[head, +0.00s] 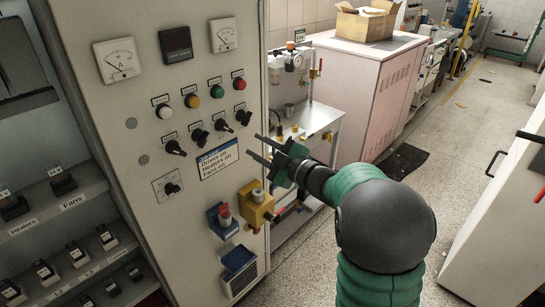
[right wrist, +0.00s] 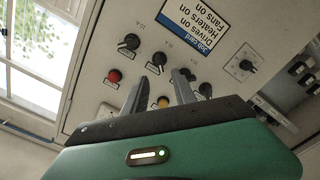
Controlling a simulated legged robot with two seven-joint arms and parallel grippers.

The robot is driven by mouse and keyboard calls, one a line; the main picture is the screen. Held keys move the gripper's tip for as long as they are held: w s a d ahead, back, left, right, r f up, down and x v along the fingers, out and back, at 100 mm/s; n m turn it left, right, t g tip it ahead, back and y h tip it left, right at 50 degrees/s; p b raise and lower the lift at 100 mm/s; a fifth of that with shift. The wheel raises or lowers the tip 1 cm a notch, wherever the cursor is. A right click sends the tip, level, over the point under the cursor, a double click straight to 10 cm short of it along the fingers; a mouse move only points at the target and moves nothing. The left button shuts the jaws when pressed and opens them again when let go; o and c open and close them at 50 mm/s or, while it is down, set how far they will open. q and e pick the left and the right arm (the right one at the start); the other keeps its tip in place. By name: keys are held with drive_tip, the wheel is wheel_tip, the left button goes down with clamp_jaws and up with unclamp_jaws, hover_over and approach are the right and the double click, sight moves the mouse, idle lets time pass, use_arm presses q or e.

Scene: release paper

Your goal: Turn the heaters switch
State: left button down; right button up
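The grey control panel (head: 140,120) carries a row of black rotary switches: the leftmost (head: 175,147), a second (head: 199,136), a third (head: 222,125) and the rightmost (head: 243,117). Their small labels are unreadable, so I cannot tell which is the heaters switch. A jobcard (head: 218,158) below them reads "Drives on, Heaters on, Fans on". My right gripper (head: 252,146) is open, with its fingers apart near the panel's right side. In the right wrist view the picture is inverted; one switch (right wrist: 156,61) shows just beyond the gap between the fingertips. My left gripper is out of view.
Coloured buttons, including a red one (head: 238,84), sit above the switches. Another knob (head: 172,188) and a yellow block (head: 256,204) are lower down. Shelves at left carry black parts labelled "Heaters" (head: 22,227) and "Fans". A pale cabinet (head: 360,95) stands behind my right arm.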

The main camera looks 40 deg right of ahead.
drive_tip(key=s, duration=0.5)
drive_tip(key=shift+s+d+f, duration=0.1)
drive_tip(key=shift+s+d, duration=0.15)
drive_tip(key=shift+s, duration=0.15)
